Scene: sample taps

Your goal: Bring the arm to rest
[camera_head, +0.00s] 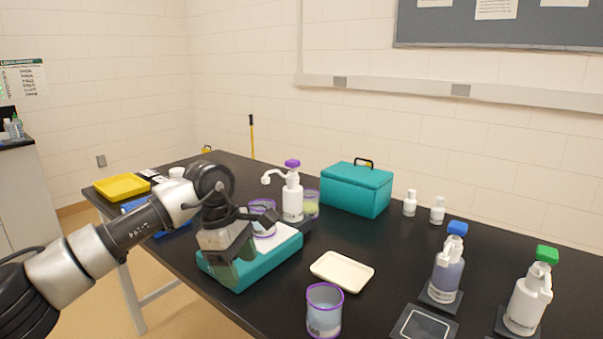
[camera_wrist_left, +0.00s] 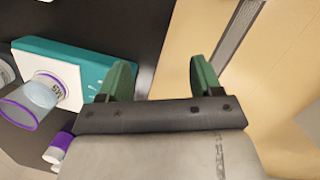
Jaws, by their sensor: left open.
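My left arm (camera_head: 110,240) comes in from the left over the near edge of the black table. My left gripper (camera_head: 222,272) points down in front of the teal block with a white top (camera_head: 275,262) and hides part of it. In the left wrist view the green fingers of the left gripper (camera_wrist_left: 160,80) are apart with nothing between them; the floor and the table edge show beyond. A purple-rimmed cup (camera_head: 264,222) stands on the block's white top, partly behind the gripper; it also shows in the left wrist view (camera_wrist_left: 40,95). My right gripper is not in view.
A white pump bottle (camera_head: 292,200), teal box (camera_head: 357,188), cream tray (camera_head: 342,271) and another purple-rimmed cup (camera_head: 324,312) stand on the table. Blue-topped (camera_head: 447,268) and green-topped (camera_head: 528,298) bottles are at right. A yellow tray (camera_head: 121,187) lies at far left. Floor is free left of the table.

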